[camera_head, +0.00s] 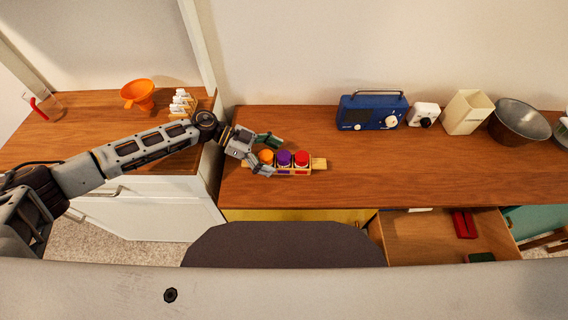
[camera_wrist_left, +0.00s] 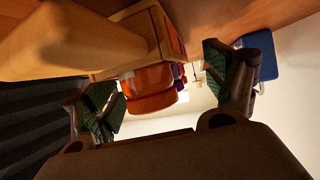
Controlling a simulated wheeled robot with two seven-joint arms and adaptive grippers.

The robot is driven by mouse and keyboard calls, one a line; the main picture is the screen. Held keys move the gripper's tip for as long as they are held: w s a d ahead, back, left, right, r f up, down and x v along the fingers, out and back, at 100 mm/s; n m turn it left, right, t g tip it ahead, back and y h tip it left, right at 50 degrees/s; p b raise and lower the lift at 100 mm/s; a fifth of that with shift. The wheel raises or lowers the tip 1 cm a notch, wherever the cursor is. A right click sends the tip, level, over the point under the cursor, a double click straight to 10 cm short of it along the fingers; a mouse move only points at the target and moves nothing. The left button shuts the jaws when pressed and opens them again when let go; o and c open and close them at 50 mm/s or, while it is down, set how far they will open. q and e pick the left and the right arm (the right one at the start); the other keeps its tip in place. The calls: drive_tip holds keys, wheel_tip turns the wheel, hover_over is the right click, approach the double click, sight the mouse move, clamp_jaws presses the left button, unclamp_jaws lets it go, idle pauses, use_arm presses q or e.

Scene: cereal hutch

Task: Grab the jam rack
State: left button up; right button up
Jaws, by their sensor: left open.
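The jam rack (camera_head: 318,164) is a small wooden holder on the brown counter. It holds three jars in a row: orange-lidded (camera_head: 265,156), purple-lidded (camera_head: 284,157) and red-lidded (camera_head: 301,158). My left gripper (camera_head: 271,157) is open at the rack's left end, with one finger on the far side and one on the near side of the orange jar. In the left wrist view, the rack's wooden end (camera_wrist_left: 90,45) looms close, and the orange jar (camera_wrist_left: 148,85) shows between the green-padded fingers (camera_wrist_left: 165,88). I cannot tell whether either finger touches. My right gripper is not in view.
A blue radio (camera_head: 371,111), white device (camera_head: 423,114), cream container (camera_head: 467,112) and metal bowl (camera_head: 517,121) stand along the back right. An open drawer (camera_head: 430,238) juts out below. An orange funnel (camera_head: 138,93) and white spice rack (camera_head: 182,104) stand left. The counter right of the rack is clear.

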use_arm(q)
drive_tip(key=shift+x, duration=1.45)
drive_tip(key=c, duration=1.2)
